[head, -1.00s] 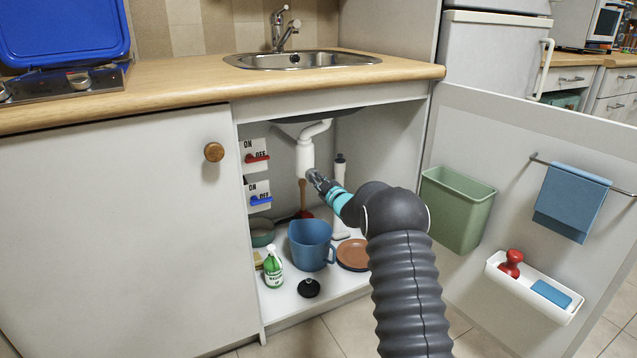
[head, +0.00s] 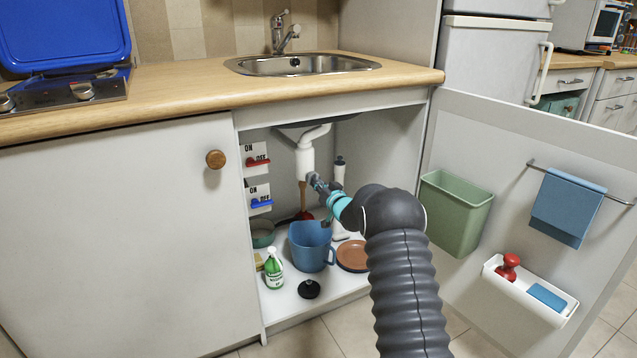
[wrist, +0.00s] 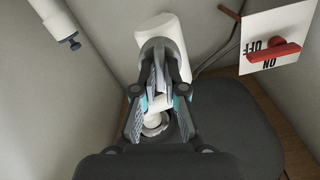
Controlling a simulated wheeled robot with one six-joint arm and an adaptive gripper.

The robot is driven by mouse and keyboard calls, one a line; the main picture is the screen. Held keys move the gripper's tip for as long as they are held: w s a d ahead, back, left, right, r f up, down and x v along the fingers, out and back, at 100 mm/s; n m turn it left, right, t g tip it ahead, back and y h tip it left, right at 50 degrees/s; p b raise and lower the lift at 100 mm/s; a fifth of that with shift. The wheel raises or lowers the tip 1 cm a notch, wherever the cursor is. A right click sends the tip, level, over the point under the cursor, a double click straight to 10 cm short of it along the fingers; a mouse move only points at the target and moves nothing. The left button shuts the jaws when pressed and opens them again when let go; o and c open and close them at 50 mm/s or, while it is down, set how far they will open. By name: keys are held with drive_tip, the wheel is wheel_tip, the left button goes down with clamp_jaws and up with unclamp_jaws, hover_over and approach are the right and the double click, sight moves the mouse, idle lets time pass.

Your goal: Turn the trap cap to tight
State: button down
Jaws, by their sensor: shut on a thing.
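The white sink trap (head: 305,160) hangs under the sink, inside the open cabinet. My gripper (head: 316,181) is at the trap's lower end and shut on the trap cap there. The fingers cover most of the cap in the head view, so its markings cannot be read. In the wrist view, my gripper (wrist: 160,62) has its fingers close together against the white trap (wrist: 155,25). A white pipe part with a pale ring shows behind the fingers.
A red-handled switch (head: 258,161) and a blue-handled switch (head: 260,201) are on the left wall. A blue bucket (head: 309,249), green spray bottle (head: 273,268), black plunger-like piece (head: 309,289) and brown plate (head: 352,256) stand below. The open door (head: 505,150) bounds the right.

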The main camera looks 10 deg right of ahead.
drive_tip(key=shift+m+p, duration=2.45)
drive_tip(key=shift+m, duration=4.85)
drive_tip(key=c, duration=1.2)
unclamp_jaws()
drive_tip(key=shift+c, duration=0.2)
drive_tip(key=v, duration=1.2)
